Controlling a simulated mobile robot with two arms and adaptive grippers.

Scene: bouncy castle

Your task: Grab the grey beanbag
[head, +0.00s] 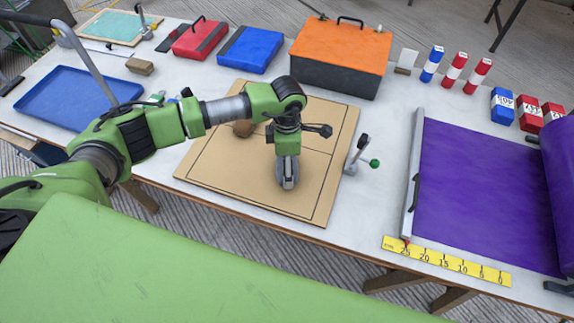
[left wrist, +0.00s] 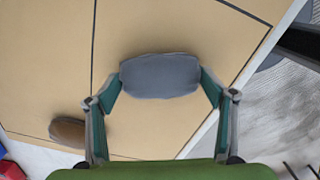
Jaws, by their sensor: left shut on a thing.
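The grey beanbag (left wrist: 160,76) is between the fingers of my left gripper (left wrist: 161,88) in the left wrist view. Both fingertips press on its sides, so the gripper is shut on it. In the head view my left gripper (head: 288,184) points down over the right part of the tan board (head: 215,172). There the beanbag is mostly hidden by the gripper, and I cannot tell whether it touches the board. A brown beanbag (head: 243,129) lies on the board to the left, and it also shows in the left wrist view (left wrist: 68,132). My right gripper is not in view.
A toggle clamp (head: 359,153) stands just right of the board. A black box with an orange lid (head: 336,72) and a blue case (head: 250,50) stand behind. A blue tray (head: 76,95) is left, a purple sheet (head: 475,190) and yellow ruler (head: 447,260) right.

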